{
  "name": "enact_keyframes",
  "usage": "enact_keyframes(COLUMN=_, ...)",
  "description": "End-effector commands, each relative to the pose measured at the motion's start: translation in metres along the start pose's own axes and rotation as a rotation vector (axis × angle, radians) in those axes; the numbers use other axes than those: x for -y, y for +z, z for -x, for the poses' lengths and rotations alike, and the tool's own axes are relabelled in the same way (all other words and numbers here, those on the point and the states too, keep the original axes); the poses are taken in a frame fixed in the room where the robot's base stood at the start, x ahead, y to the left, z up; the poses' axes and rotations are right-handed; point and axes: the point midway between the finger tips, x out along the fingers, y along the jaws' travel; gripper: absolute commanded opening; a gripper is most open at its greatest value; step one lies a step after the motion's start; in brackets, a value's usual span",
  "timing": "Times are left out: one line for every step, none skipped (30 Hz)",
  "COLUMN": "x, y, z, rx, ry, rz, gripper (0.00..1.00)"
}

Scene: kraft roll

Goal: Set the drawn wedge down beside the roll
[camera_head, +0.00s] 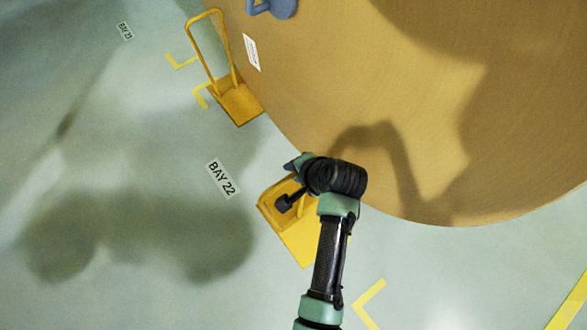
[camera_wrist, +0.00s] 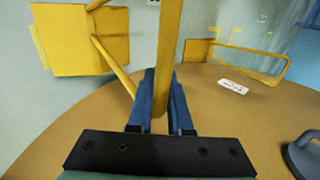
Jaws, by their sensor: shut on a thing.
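The held wedge is yellow, with a flat body (camera_head: 300,238) and a bar handle. In the wrist view its handle bar (camera_wrist: 171,45) stands between the blue fingers of my gripper (camera_wrist: 160,95), which is shut on it. Its flat body (camera_wrist: 75,40) shows at the upper left there. The big brown kraft roll (camera_head: 430,120) fills the upper right of the head view, and the wedge is just off its lower left edge. My arm hides part of the wedge and handle. I cannot tell whether the wedge touches the floor.
Another yellow wedge (camera_head: 238,104) with a loop handle stands against the roll's left edge. A blue-grey object (camera_head: 277,7) and a white label (camera_head: 252,52) are on the roll. A BAY 22 label (camera_head: 220,178) and yellow corner marks (camera_head: 369,301) lie on the pale floor, otherwise clear at left.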

Motion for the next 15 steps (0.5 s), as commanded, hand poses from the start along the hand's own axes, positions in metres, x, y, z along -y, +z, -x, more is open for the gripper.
enact_keyframes(x=-0.0019, y=-0.0015, z=-0.0008, rx=-0.003, ry=0.002, rz=-0.002, gripper=0.00)
enact_keyframes(x=-0.0024, y=-0.0015, z=-0.0012, rx=-0.003, ry=0.002, rz=-0.002, gripper=0.00)
enact_keyframes(x=-0.0031, y=-0.0015, z=-0.0018, rx=-0.003, ry=0.003, rz=-0.003, gripper=0.00)
enact_keyframes(x=-0.0031, y=-0.0016, z=-0.0014, rx=-0.003, ry=0.004, rz=-0.003, gripper=0.23)
enact_keyframes(x=-0.0033, y=-0.0016, z=-0.0014, rx=-0.003, ry=0.004, rz=-0.003, gripper=0.28)
enact_keyframes(x=-0.0036, y=-0.0015, z=-0.0015, rx=-0.003, ry=0.005, rz=-0.003, gripper=0.35)
enact_keyframes(x=-0.0036, y=-0.0014, z=-0.0016, rx=-0.003, ry=0.005, rz=-0.003, gripper=0.41)
enact_keyframes(x=-0.0037, y=-0.0013, z=-0.0016, rx=-0.002, ry=0.005, rz=-0.004, gripper=0.46)
enact_keyframes(x=-0.0037, y=-0.0011, z=-0.0017, rx=-0.002, ry=0.005, rz=-0.004, gripper=0.53)
enact_keyframes(x=-0.0037, y=-0.0010, z=-0.0017, rx=-0.002, ry=0.005, rz=-0.004, gripper=0.53)
enact_keyframes(x=-0.0037, y=-0.0008, z=-0.0018, rx=-0.001, ry=0.005, rz=-0.004, gripper=0.53)
enact_keyframes(x=-0.0037, y=-0.0007, z=-0.0018, rx=-0.001, ry=0.005, rz=-0.003, gripper=0.53)
enact_keyframes(x=-0.0037, y=-0.0006, z=-0.0019, rx=-0.001, ry=0.005, rz=-0.003, gripper=0.53)
enact_keyframes(x=-0.0037, y=-0.0005, z=-0.0019, rx=-0.001, ry=0.005, rz=-0.003, gripper=0.53)
enact_keyframes(x=-0.0037, y=-0.0004, z=-0.0019, rx=0.000, ry=0.006, rz=-0.003, gripper=0.53)
